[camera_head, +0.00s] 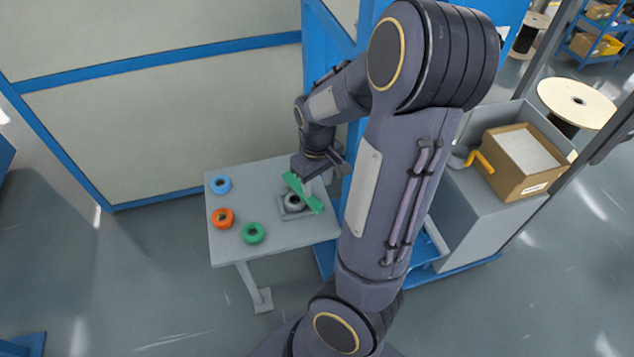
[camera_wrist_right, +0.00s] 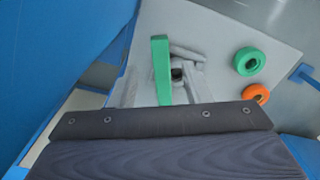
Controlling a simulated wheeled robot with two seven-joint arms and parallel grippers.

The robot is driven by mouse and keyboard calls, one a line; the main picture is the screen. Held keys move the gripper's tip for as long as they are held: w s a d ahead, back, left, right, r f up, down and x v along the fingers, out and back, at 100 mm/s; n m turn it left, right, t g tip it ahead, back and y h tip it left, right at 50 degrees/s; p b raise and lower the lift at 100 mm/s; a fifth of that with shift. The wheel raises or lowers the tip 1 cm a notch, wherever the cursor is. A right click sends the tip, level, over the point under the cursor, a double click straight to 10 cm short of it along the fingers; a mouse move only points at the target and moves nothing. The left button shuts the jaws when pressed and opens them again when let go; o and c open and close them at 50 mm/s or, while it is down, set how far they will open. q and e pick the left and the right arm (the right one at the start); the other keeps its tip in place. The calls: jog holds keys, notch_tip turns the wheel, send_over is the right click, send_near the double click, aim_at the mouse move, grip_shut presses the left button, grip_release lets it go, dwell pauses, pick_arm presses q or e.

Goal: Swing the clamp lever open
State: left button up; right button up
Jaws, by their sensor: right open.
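The clamp lever (camera_head: 302,193) is a flat green bar lying diagonally over a grey clamp base (camera_head: 287,214) on the small table. A dark-centred grey ring (camera_head: 294,201) sits in the base under the lever. My right gripper (camera_head: 309,181) is at the lever, reaching down from above. Part of the base is hidden behind the gripper. My left gripper is out of view.
Blue (camera_head: 221,185), orange (camera_head: 222,218) and green (camera_head: 253,233) rings lie on the left of the grey table (camera_head: 235,255). A blue-framed machine stands close behind and right of it. A cardboard box (camera_head: 522,165) sits on a grey cabinet at right.

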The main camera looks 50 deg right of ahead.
aim_at(302, 191)
jog(key=a+f+n+g+h+b, duration=0.1)
jog(key=a+n, duration=0.2)
jog(key=a+f+n+g+h+b, duration=0.1)
jog(key=a+n+b, duration=0.1)
jog(key=a+n, duration=0.1)
jog(key=w+a+f+n+g+h+b, duration=0.1)
jog(key=a+f+n+b, duration=0.1)
jog(key=a+n, duration=0.2)
jog(key=shift+w+g+h, duration=0.1)
jog(key=shift+g+h, duration=0.2)
jog(key=shift+g, duration=0.1)
grip_shut()
jog(key=w+a+r+n+t+h+b, duration=0.2)
jog(key=a+n+h+b, duration=0.1)
jog(key=a+n+h, duration=0.4)
jog(key=shift+n+y, duration=0.5)
jog(key=shift+y, duration=0.1)
jog(key=x, duration=1)
jog(key=shift+d+r, duration=0.25)
jog(key=shift+d, duration=0.25)
jog(key=d, duration=0.3)
jog(key=shift+s+d+f, duration=0.2)
jog(key=shift+s, duration=0.15)
jog(key=shift+d, duration=0.5)
jog(key=shift+s, duration=0.1)
